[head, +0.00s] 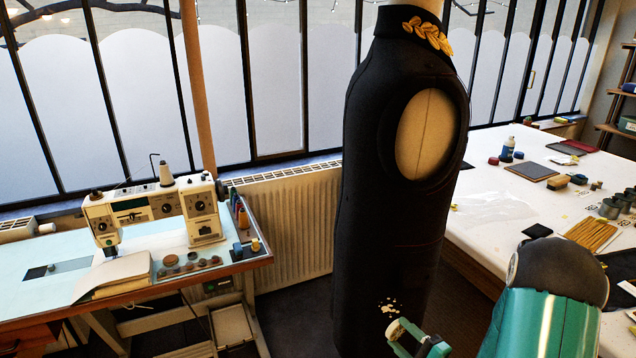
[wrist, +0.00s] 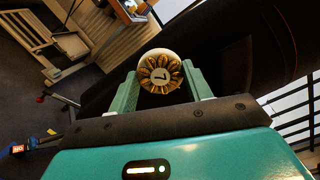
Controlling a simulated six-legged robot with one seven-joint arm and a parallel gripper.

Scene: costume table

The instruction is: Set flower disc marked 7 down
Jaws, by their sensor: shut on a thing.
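The flower disc marked 7 (wrist: 160,74) is a round piece with gold petals around a pale centre, its numbered face turned to the wrist camera. My gripper (wrist: 161,82) is shut on it, one green finger on each side. In the head view my gripper (head: 418,342) is low at the bottom edge, and the pale end of the disc (head: 394,330) shows at its tip. The disc is held in front of the lower part of a black garment (head: 385,230) on a dress form; whether it touches the cloth I cannot tell.
Pale gold flecks (head: 388,306) mark the garment just above my gripper. A sewing machine (head: 155,212) stands on a blue-topped table at left. A white worktable (head: 490,215) with tools and jars is at right. A radiator (head: 285,215) is behind.

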